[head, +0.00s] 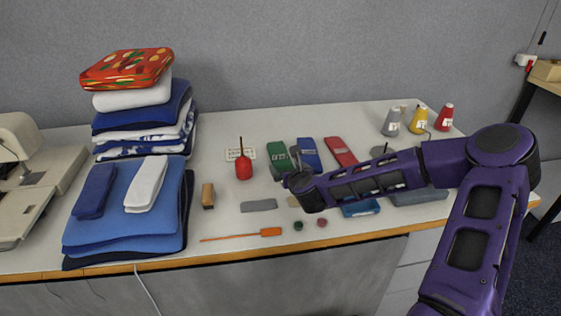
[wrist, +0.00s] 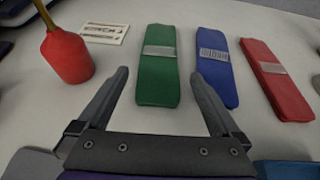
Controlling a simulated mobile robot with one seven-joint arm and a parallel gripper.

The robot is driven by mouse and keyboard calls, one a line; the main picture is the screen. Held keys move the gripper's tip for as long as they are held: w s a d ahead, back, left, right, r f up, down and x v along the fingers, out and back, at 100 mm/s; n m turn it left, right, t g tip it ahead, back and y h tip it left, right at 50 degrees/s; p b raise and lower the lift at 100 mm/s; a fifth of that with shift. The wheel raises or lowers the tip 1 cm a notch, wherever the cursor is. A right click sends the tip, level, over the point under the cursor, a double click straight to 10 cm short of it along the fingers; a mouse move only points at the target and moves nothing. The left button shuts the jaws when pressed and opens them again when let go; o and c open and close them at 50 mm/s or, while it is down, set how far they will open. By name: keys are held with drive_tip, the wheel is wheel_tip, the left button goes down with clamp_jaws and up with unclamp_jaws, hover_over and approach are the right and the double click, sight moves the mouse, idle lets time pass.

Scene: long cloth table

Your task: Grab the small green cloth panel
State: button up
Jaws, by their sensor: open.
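The small green cloth panel (head: 278,157) lies flat on the long table, between a red bottle-shaped item and a blue panel. In the wrist view the green panel (wrist: 158,70) has a grey band across its middle. My gripper (wrist: 158,80) is open and empty, with one finger on each side of the green panel's near part in that picture. How high the fingers are above the table I cannot tell. In the head view my arm hides the gripper's fingers for the most part.
A blue panel (wrist: 214,72) lies close to the right of the green one, then a red panel (wrist: 275,80). The red bottle-shaped item (wrist: 67,58) and a printed card (wrist: 104,33) are at left. Folded cloth stacks (head: 125,215) and thread cones (head: 418,120) stand farther off.

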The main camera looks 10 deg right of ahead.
sight(282, 160)
drive_tip(key=shift+b+x, duration=0.35)
drive_tip(key=shift+x, duration=2.5)
drive_tip(key=shift+w+r, duration=0.1)
drive_tip(key=shift+r, duration=0.1)
drive_tip(key=c, duration=1.2)
